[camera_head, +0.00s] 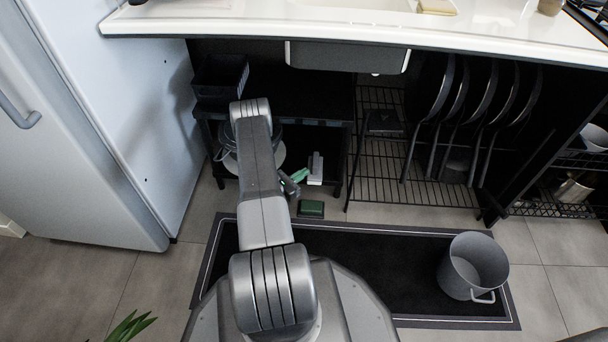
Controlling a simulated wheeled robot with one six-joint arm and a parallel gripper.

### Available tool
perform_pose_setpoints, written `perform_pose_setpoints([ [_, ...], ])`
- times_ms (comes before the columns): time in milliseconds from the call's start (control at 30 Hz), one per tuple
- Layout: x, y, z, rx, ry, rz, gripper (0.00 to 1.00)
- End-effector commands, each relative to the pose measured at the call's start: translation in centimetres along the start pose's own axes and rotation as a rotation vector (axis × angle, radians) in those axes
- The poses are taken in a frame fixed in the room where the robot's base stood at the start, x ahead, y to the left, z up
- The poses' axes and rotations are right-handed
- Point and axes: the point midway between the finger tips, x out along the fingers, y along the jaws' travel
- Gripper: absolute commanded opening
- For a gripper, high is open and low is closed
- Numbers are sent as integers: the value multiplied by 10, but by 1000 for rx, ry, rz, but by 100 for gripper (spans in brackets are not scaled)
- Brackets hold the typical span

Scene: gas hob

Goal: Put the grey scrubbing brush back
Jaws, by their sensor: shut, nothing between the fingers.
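A light grey object with an upright part, which looks like the grey scrubbing brush (316,170), rests on the lower shelf of the black rack under the sink. My gripper (291,185) is low at the front of that shelf, just left of the brush and apart from it. It is shut and holds nothing. My own arm hides part of the gripper and of the shelf. A small green item (300,174) lies between the gripper and the brush; I cannot tell what it is.
A dark green block (311,208) sits on the floor at the mat's edge. A grey pot (473,267) stands on the black mat (400,290). An empty-looking black bin (220,79) is on the rack's top. Pans (430,90) stand in a wire rack at right.

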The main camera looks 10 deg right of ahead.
Motion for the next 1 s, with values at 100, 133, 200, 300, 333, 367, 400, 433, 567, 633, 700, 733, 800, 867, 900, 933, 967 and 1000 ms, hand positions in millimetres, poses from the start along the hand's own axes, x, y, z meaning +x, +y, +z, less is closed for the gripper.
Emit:
perform_pose_setpoints([
  [100,10,0,-2,1,0,-1,0],
  [133,11,0,-1,1,0,-1,0],
  [200,14,0,-1,0,1,0,0],
  [300,14,0,0,0,1,1,0],
  [333,14,0,0,0,1,1,0],
  [367,14,0,0,0,1,1,0],
  [400,14,0,0,0,1,1,0],
  [433,14,0,0,0,1,1,0],
  [567,15,0,0,0,1,0,0],
  [633,20,0,0,1,1,-1,0],
  [700,31,-1,0,2,1,-4,0],
  [733,37,-1,0,3,1,-4,0],
  [800,51,-1,0,2,0,-4,0],
  [867,63,-1,0,3,1,-5,0],
  [900,70,-1,0,3,0,-4,0],
  [933,76,-1,0,2,0,-4,0],
  [967,79,-1,0,2,1,-3,0],
  [1000,84,0,0,2,1,-2,0],
])
